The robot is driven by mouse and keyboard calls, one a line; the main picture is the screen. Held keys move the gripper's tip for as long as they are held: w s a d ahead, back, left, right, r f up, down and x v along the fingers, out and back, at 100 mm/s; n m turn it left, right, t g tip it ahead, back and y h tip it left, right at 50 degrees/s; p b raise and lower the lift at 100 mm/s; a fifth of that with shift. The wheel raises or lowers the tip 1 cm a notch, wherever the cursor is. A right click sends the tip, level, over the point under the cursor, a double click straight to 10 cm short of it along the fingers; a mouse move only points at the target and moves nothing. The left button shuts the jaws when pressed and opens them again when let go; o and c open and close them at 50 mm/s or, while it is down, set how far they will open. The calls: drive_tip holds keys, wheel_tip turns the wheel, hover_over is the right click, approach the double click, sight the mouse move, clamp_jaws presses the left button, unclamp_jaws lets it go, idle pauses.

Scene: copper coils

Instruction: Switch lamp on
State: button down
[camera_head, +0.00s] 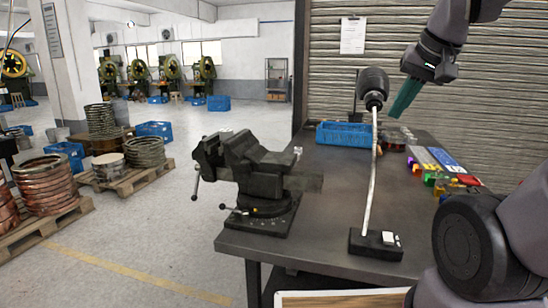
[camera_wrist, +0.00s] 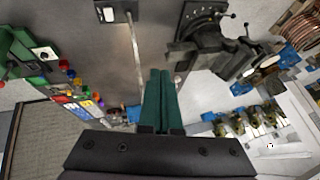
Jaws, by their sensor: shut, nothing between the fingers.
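The desk lamp has a black head (camera_head: 372,84), a thin pale stem (camera_head: 373,170) and a black base (camera_head: 375,244) on the workbench. A white switch (camera_head: 390,238) sits on top of the base. In the wrist view the switch (camera_wrist: 109,14) and stem (camera_wrist: 134,45) show at the top, left of my fingers. The head faces away, and I see no light from it. My gripper (camera_head: 393,114), with green fingers, is raised above the bench, just right of the lamp head and well away from the switch. Its fingers (camera_wrist: 161,72) are together and empty.
A black bench vise (camera_head: 262,180) stands left of the lamp on the dark workbench (camera_head: 320,210). Blue bins (camera_head: 345,134) and small coloured parts (camera_head: 442,182) lie toward the back and right. A shutter wall (camera_head: 440,100) closes off the back. The bench between vise and lamp base is clear.

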drive_tip(key=s, duration=0.1)
drive_tip(key=s+r, duration=0.1)
drive_tip(key=s+a, duration=0.1)
drive_tip(key=shift+r+m+t, duration=0.2)
drive_tip(key=shift+m+t, duration=0.1)
drive_tip(key=shift+t, duration=0.1)
